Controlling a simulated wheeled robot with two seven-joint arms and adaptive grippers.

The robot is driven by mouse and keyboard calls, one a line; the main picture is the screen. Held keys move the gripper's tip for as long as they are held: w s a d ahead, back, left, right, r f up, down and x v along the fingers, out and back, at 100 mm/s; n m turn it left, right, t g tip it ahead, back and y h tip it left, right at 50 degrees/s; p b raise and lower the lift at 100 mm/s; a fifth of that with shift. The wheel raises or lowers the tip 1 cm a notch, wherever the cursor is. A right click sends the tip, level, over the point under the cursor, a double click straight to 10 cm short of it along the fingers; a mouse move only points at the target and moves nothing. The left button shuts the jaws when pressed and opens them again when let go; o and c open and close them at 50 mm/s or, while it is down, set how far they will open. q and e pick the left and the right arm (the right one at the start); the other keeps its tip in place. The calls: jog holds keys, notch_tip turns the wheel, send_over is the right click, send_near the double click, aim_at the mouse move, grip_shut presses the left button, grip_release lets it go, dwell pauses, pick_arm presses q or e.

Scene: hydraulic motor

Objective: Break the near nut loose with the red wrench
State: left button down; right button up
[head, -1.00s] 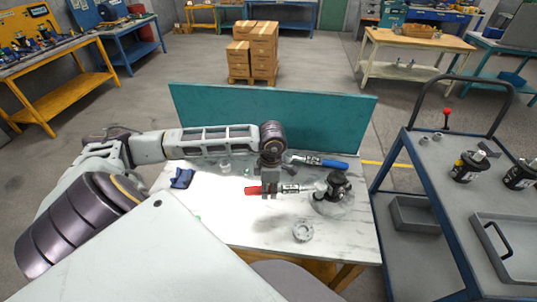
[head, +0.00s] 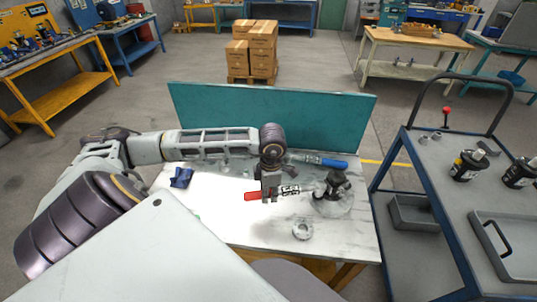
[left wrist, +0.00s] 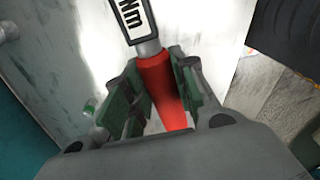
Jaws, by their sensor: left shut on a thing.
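The red wrench (head: 251,196) has a red handle and a dark shaft with a white label. My left gripper (head: 269,197) is shut on its handle, and the shaft points right toward the motor. In the left wrist view the red handle (left wrist: 162,88) lies between the green finger pads, with the labelled shaft beyond. The dark hydraulic motor (head: 333,187) stands on a round pale base at the right of the table. The wrench's head reaches the motor's left side, but I cannot tell whether it sits on the near nut. The nut is too small to make out. My right gripper is not in view.
A blue-handled wrench (head: 333,163) lies behind the red one. A blue item (head: 181,177) is at the table's left and a pale ring part (head: 302,231) at the front. A teal panel (head: 340,125) closes the back. A blue cart (head: 432,190) stands right.

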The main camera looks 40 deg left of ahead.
pick_arm(q)
jog(key=shift+s+d+f+n, duration=0.25)
jog(key=shift+s+d+n, duration=0.05)
jog(key=shift+s+d, duration=0.15)
dwell(0.3)
jog(key=shift+w+a+b, duration=0.25)
jog(key=shift+a+b, duration=0.1)
dwell(0.7)
jog(key=shift+w+r, duration=0.3)
jog(key=shift+r, duration=0.3)
jog(key=shift+a+r+p, duration=0.15)
jog(key=shift+r+p, duration=0.25)
jog(key=shift+r, duration=0.25)
jog(key=shift+r+p, duration=0.75)
jog(key=shift+r, duration=1.05)
dwell(0.6)
